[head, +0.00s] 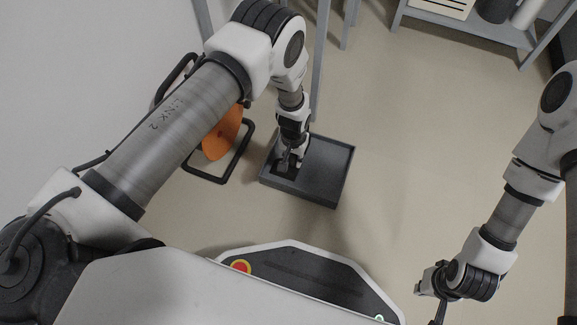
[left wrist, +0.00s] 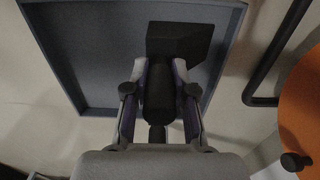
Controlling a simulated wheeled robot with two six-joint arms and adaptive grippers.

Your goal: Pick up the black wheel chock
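The black wheel chock (left wrist: 182,42) is a dark wedge block with a narrower part that runs back between my left fingers. It lies at the left side of a grey tray (head: 327,180). In the head view the chock (head: 287,173) is partly hidden under my left gripper (head: 287,160), which reaches down into the tray. In the left wrist view the two fingers of my left gripper (left wrist: 162,85) lie along both sides of the chock's narrow part and appear to touch it. My right gripper (head: 429,298) hangs empty at the lower right, its fingers apart.
An orange panel (head: 222,133) with a black tube frame (head: 236,165) stands just left of the tray. Grey rack legs (head: 321,60) rise behind it. A grey shelf (head: 480,28) stands at the top right. The floor (head: 420,150) right of the tray is clear.

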